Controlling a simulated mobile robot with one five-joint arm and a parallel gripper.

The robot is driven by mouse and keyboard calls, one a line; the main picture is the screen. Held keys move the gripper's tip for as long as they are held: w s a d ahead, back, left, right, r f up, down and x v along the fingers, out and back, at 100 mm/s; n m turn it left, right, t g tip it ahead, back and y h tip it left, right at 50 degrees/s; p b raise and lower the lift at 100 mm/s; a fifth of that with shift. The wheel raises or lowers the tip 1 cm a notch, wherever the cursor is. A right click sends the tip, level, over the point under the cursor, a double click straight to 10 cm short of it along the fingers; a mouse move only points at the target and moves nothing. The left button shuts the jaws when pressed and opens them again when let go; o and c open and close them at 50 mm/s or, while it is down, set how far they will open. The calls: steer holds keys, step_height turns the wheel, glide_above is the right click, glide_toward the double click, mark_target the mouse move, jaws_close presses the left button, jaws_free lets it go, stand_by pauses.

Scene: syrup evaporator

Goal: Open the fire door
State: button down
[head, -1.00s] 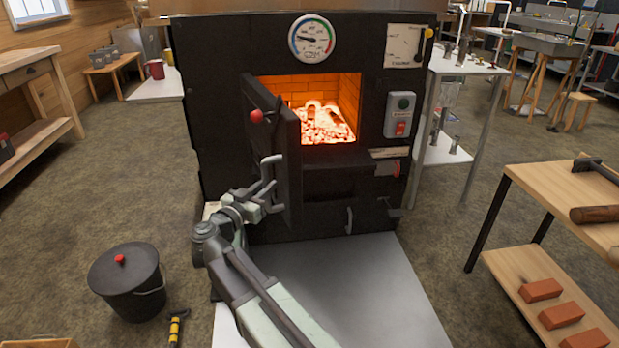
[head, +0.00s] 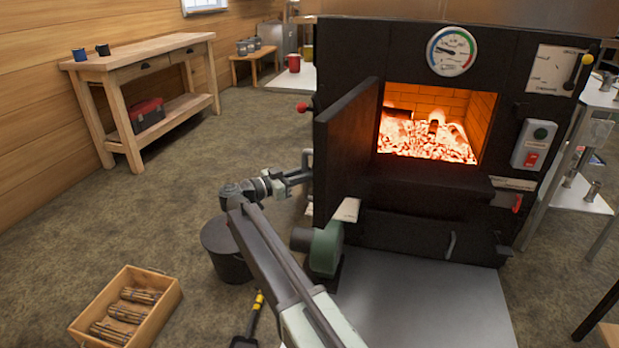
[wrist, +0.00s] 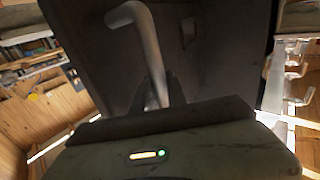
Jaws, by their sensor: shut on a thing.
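The black fire door (head: 346,150) stands swung out to the left from the firebox opening, and the glowing coals (head: 428,138) show behind it. Its red-knobbed lever (head: 304,107) sticks out at the upper left. My gripper (head: 303,174) is at the outer face of the door, its fingertips partly hidden by the door's edge. In the wrist view, the bent grey metal handle (wrist: 146,50) runs down between my fingers, and my gripper (wrist: 158,100) is shut on it. The door's dark face (wrist: 215,60) fills much of that view.
A black lidded bucket (head: 226,252) stands below my arm. A wooden crate of bundles (head: 160,312) and a yellow-handled tool (head: 254,312) lie on the floor at the lower left. A green blower (head: 325,247) stands under the door. The floor at left is open.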

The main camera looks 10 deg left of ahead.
steer(key=shift+a, duration=0.15)
steer(key=c, duration=1.3)
jaws_free()
steer(key=shift+f, duration=0.1)
steer(key=v, duration=0.7)
steer(key=shift+s+a, duration=0.2)
steer(key=shift+s, duration=0.05)
